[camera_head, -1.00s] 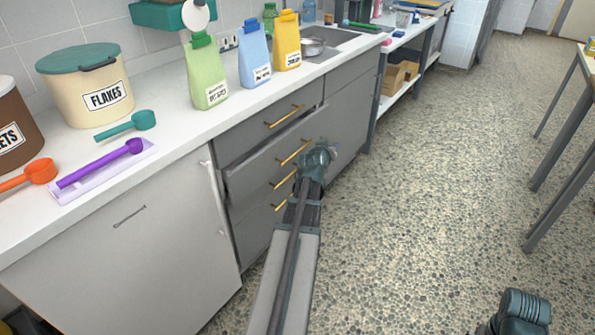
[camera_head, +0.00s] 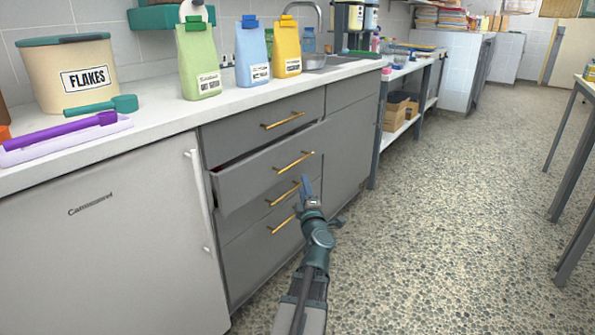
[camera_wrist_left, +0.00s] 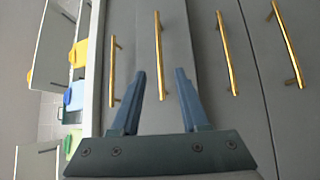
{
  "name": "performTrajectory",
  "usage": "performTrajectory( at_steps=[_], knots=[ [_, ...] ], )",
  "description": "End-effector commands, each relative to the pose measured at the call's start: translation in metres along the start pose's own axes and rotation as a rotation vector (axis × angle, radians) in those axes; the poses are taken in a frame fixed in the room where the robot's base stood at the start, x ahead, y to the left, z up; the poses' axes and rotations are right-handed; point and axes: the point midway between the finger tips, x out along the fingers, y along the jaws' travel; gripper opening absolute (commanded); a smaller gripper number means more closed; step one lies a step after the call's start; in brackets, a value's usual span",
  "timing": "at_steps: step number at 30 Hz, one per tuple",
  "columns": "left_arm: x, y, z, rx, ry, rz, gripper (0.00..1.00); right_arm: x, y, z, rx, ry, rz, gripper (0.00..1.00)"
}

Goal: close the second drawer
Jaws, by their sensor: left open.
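The second drawer (camera_head: 240,186) is the grey one under the top drawer. It stands partly pulled out, with a dark gap along its top left edge. Its gold bar handle (camera_head: 294,162) is on the front. My left gripper (camera_head: 307,186) is open in front of the drawers, just below and right of that handle in the head view. In the left wrist view the open fingers (camera_wrist_left: 160,74) lie on either side of the second handle (camera_wrist_left: 158,40). I cannot tell whether they touch anything. My right gripper is out of view.
The top drawer (camera_head: 225,141) and the lower drawers (camera_head: 250,254) look shut. A white-fronted appliance (camera_head: 110,245) stands to the left. The counter above holds bags, a flakes tub (camera_head: 75,75) and scoops. The speckled floor (camera_head: 430,220) to the right is clear.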

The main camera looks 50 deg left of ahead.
Motion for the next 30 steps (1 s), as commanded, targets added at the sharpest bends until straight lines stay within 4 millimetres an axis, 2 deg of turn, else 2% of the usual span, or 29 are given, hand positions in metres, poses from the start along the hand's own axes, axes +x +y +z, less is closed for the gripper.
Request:
performTrajectory(
  at_steps=[4,8,15,21,30],
  knots=[
    [0.006,0.001,0.001,0.001,-0.001,0.0,0.45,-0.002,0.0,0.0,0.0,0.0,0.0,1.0],
    [0.024,0.002,0.001,0.001,-0.001,0.0,0.45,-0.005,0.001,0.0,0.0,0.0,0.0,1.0],
    [0.074,0.002,0.002,0.002,-0.001,0.0,0.45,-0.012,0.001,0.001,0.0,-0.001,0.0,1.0],
    [0.11,0.002,0.002,0.002,-0.002,0.0,0.45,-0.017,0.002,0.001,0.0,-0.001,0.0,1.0],
    [0.137,0.001,0.001,0.004,-0.003,0.0,0.45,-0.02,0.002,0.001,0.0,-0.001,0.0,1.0]
  ],
)
